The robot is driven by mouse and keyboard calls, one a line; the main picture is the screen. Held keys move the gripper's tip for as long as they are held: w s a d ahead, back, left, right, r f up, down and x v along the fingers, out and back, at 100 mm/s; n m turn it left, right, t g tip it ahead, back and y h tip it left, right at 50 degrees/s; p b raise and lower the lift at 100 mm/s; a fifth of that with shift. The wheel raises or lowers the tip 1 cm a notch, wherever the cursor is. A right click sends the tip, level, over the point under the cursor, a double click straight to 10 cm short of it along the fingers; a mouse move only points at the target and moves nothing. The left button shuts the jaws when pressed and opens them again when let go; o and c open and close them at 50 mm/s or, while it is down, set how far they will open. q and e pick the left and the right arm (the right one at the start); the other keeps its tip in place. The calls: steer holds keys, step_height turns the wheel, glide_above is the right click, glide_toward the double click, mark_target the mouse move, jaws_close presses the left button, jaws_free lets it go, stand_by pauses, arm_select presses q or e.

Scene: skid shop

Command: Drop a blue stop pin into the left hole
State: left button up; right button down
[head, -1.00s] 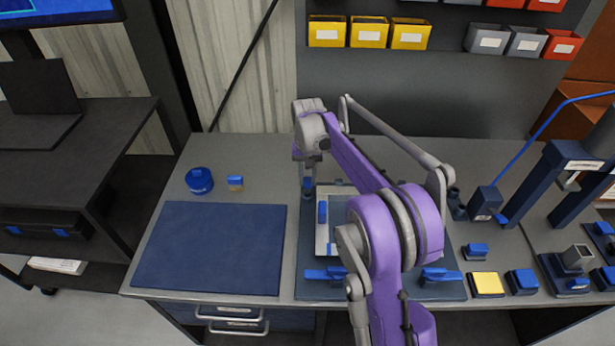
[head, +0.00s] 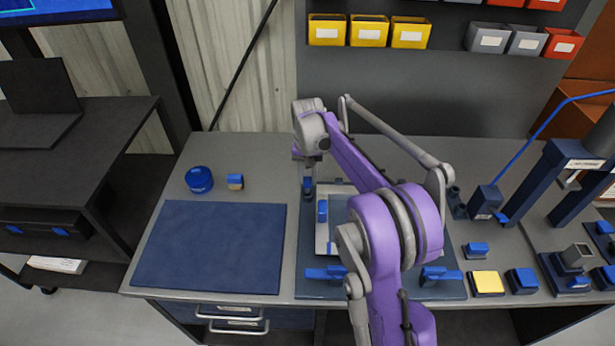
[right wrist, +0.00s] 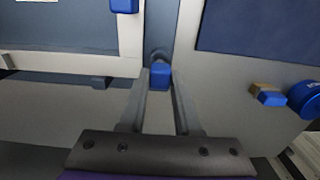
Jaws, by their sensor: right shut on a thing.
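My right gripper (head: 308,168) is over the far left corner of the dark blue fixture plate (head: 455,289). It is shut on a blue stop pin (head: 308,184). In the right wrist view the same pin (right wrist: 160,75) sits between the two fingertips, next to the corner of the pale frame (right wrist: 131,40). A round grey part shows just behind the pin; I cannot tell whether it is the left hole. The pin's lower end is hidden. My left gripper is not in view.
Blue clamps (head: 440,275) stand along the plate's front edge. A blue mat (head: 210,248), a round blue tin (head: 199,180) and a small blue-topped block (head: 235,181) lie to the left. Dark cups (head: 456,203) and a press (head: 550,180) stand to the right.

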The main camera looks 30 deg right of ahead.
steer(key=shift+f+b, duration=0.7)
steer(key=shift+f, duration=0.6)
stand_by(1.0)
steer(key=shift+c, duration=0.7)
jaws_free()
steer(key=shift+r, duration=0.15)
steer(key=shift+r+p, duration=1.8)
steer(key=shift+r, duration=1.6)
